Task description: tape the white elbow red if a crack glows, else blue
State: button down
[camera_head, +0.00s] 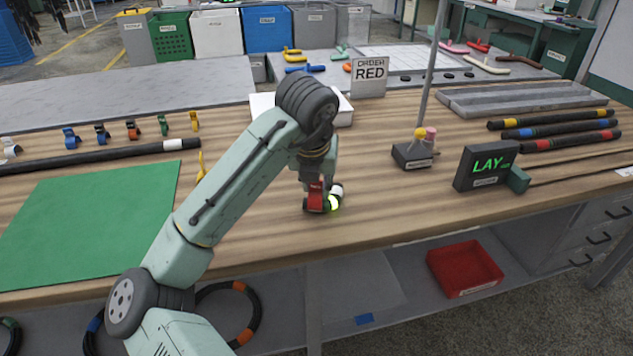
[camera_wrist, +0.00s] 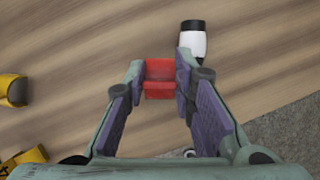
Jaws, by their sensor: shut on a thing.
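My gripper (camera_head: 317,180) is low over the wooden bench, shut on a red piece (camera_head: 315,197) that looks like the red tape. In the wrist view the red piece (camera_wrist: 158,70) sits between the fingertips. In the wrist view the white piece (camera_wrist: 192,45) has a black end and lies just beyond the right finger. Whether the red piece touches the elbow is unclear. No blue tape is identifiable for certain.
A sign (camera_head: 369,75) reads "ORDER RED". A dark box (camera_head: 486,165) shows "LAY" in green. A small black holder (camera_head: 413,155) stands right of my gripper. A green mat (camera_head: 90,220) lies left, with coloured clips (camera_head: 132,130) behind. Banded hoses (camera_head: 560,133) lie right.

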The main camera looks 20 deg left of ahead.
aim_at(317, 194)
jog(key=shift+s+d+f+b, duration=0.1)
jog(key=shift+s+f+b, duration=0.05)
jog(key=shift+f+b, duration=0.55)
jog(key=shift+s+f+b, duration=0.1)
jog(key=shift+f+b, duration=0.25)
jog(key=shift+f, duration=0.5)
dwell(1.0)
jog(key=c, duration=1.6)
grip_release()
jog(key=o, duration=0.3)
jog(key=shift+w+f, duration=0.1)
jog(key=shift+f, duration=0.05)
jog(key=v, duration=1.2)
jog(key=shift+w+r, duration=0.1)
jog(key=shift+r, duration=0.25)
